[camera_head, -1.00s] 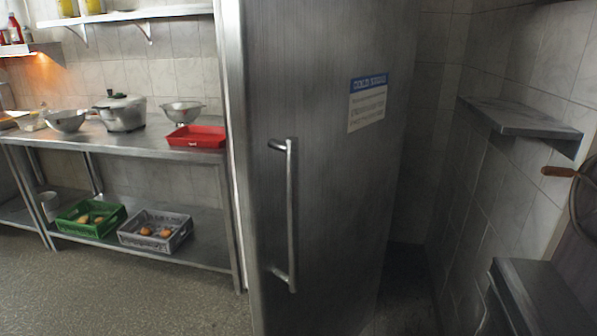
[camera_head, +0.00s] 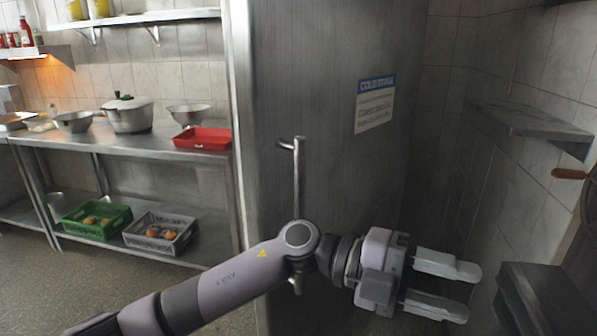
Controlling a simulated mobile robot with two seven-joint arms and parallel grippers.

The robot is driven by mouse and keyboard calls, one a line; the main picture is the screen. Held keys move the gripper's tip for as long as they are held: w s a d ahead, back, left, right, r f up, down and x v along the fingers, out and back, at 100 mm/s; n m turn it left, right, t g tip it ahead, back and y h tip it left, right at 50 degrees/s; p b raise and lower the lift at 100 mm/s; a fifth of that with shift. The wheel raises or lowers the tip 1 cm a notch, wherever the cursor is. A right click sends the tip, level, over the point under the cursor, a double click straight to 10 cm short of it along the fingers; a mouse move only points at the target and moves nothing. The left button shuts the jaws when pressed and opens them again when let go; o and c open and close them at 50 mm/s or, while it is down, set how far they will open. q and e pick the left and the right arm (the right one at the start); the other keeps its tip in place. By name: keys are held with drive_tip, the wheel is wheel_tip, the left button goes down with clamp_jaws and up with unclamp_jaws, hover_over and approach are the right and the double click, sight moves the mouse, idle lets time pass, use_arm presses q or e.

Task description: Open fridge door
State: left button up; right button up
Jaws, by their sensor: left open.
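The fridge door (camera_head: 335,160) is a tall grey metal door with a blue and white sign (camera_head: 375,105). It looks shut. Its vertical bar handle (camera_head: 299,175) is on the left side of the door; my left arm hides its lower middle part. My left gripper (camera_head: 452,287) is open, with nothing between its fingers. It points right, to the right of the handle and in front of the door's lower right part. It is apart from the handle. My right gripper is not in view.
A steel table (camera_head: 150,150) on the left carries a red tray (camera_head: 203,138), a pot (camera_head: 128,115) and bowls. Green (camera_head: 97,220) and grey (camera_head: 160,232) crates sit on its lower shelf. A wall shelf (camera_head: 525,120) and a dark surface (camera_head: 545,295) stand at the right.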

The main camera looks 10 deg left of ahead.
use_arm(q)
drive_tip(key=m+y, duration=0.1)
drive_tip(key=y, duration=0.1)
wheel_tip(320, 180, up, 12)
drive_tip(key=r+n+t+y, duration=0.1)
drive_tip(key=n+t+y, duration=0.2)
drive_tip(key=t+y, duration=0.9)
hover_over(299, 169)
drive_tip(key=s, duration=0.3)
drive_tip(key=g+y, duration=0.3)
drive_tip(key=y, duration=0.1)
drive_tip(key=shift+w+f+g, duration=0.25)
drive_tip(key=shift+g, duration=0.05)
drive_tip(key=shift+p+x, duration=0.35)
drive_tip(key=shift+x, duration=3.1)
clamp_jaws()
